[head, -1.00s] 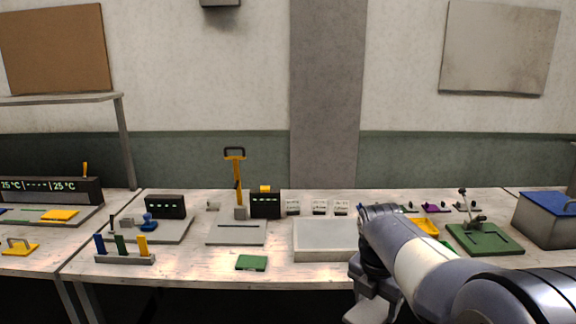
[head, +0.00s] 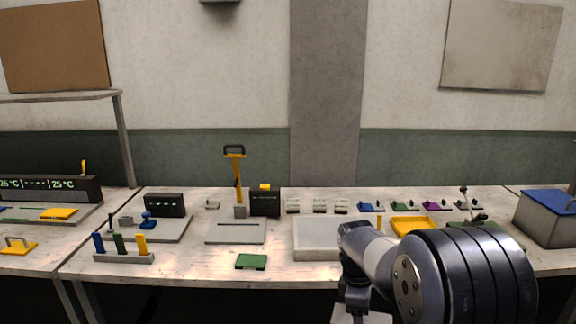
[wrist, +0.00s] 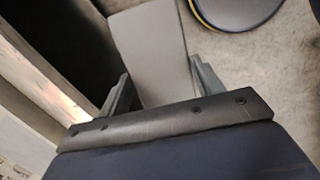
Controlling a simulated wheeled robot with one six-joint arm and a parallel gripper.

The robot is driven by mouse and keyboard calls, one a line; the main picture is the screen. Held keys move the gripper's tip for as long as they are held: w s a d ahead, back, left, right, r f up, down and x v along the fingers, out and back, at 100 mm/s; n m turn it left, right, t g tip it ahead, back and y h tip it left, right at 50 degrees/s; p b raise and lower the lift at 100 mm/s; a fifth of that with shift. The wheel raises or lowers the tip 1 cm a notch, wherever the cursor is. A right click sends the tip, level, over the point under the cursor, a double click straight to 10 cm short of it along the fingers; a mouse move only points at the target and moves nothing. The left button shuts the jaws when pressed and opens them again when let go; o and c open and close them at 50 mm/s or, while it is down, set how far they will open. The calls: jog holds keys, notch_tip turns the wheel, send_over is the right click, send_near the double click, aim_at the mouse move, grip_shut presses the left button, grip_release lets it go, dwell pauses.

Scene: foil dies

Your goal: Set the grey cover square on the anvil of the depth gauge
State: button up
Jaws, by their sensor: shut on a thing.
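My gripper (wrist: 162,92) is shut on the grey cover (wrist: 150,45), a flat pale plate between the two fingers in the wrist view. In the head view my gripper (head: 355,290) is low in front of the bench, right of centre, with part of the grey cover (head: 362,314) under it, cut by the frame's bottom edge. A grey base with a dark display (head: 165,206) and a blue part (head: 148,220) stands on the left of the bench and may be the depth gauge. I cannot make out its anvil. The cover is well away from it.
A white tray (head: 310,254) is partly hidden by my arm. A green block (head: 251,261) lies near the front edge. A rack with coloured handles (head: 124,258) and a yellow-levered press (head: 237,182) stand nearby.

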notch_tip(320, 180, down, 15)
jog(key=s+a+m+g+y, duration=0.1)
jog(key=s+m, duration=0.1)
jog(key=m, duration=1.2)
jog(key=shift+s+a+f+y, duration=0.15)
jog(key=shift+s+a+y, duration=0.05)
jog(key=shift+a+y, duration=0.1)
